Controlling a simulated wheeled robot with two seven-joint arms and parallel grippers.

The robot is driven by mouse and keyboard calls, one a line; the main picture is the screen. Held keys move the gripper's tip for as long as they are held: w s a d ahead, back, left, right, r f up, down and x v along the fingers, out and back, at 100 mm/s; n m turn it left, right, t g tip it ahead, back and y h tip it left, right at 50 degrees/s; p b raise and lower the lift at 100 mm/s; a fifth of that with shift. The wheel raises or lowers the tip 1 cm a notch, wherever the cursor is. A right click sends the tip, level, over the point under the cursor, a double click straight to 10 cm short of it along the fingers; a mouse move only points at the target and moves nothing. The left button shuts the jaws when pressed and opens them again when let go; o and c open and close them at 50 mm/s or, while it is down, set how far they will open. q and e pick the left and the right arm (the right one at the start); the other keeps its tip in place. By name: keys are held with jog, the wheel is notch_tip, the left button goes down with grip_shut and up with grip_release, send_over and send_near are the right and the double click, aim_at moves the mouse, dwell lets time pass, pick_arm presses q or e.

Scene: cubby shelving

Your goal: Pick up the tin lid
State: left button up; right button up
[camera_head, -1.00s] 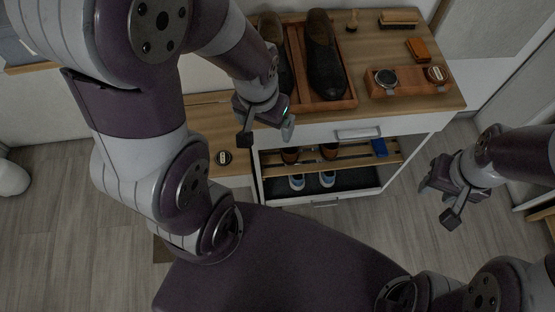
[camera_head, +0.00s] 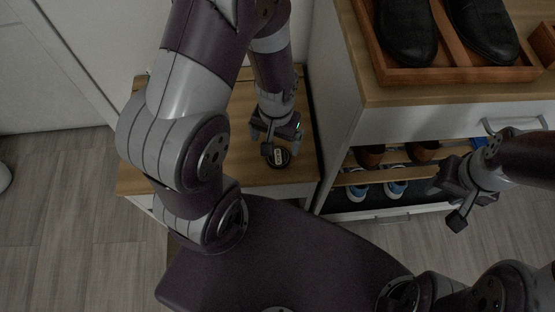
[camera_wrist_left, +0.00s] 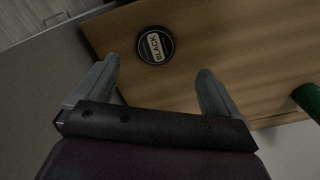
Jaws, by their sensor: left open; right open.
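The tin lid (camera_head: 278,157) is a small dark disc with a pale label, lying flat on the low wooden bench (camera_head: 240,110). In the left wrist view the lid (camera_wrist_left: 156,45) reads "BLACK" and lies beyond the fingertips, left of the middle of the gap. My left gripper (camera_head: 275,138) is open above the bench, close to the lid, with nothing between its fingers. In the left wrist view its two fingers (camera_wrist_left: 158,75) are spread wide. My right gripper (camera_head: 447,205) is open and empty, off to the right in front of the shoe cabinet.
The white cabinet (camera_head: 345,100) stands right of the bench, with a wooden tray (camera_head: 450,76) of dark shoes on top. Shoes (camera_head: 395,188) sit on its lower shelves. A green object (camera_wrist_left: 308,97) shows at the right edge of the wrist view.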

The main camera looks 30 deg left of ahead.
aim_at(278, 157)
pick_arm(q)
notch_tip(278, 157, down, 2)
jog(key=shift+s+f+b, duration=0.1)
jog(key=shift+b, duration=0.2)
jog(key=f+b, duration=0.2)
jog(key=f, duration=0.1)
jog(key=f+b, duration=0.1)
jog(key=shift+d+f, duration=0.2)
jog(key=shift+d, duration=0.1)
jog(key=shift+w+f+b, duration=0.2)
jog(key=shift+f+b, duration=0.1)
jog(key=shift+f, duration=0.05)
jog(key=shift+r, duration=0.15)
jog(key=c, duration=1.1)
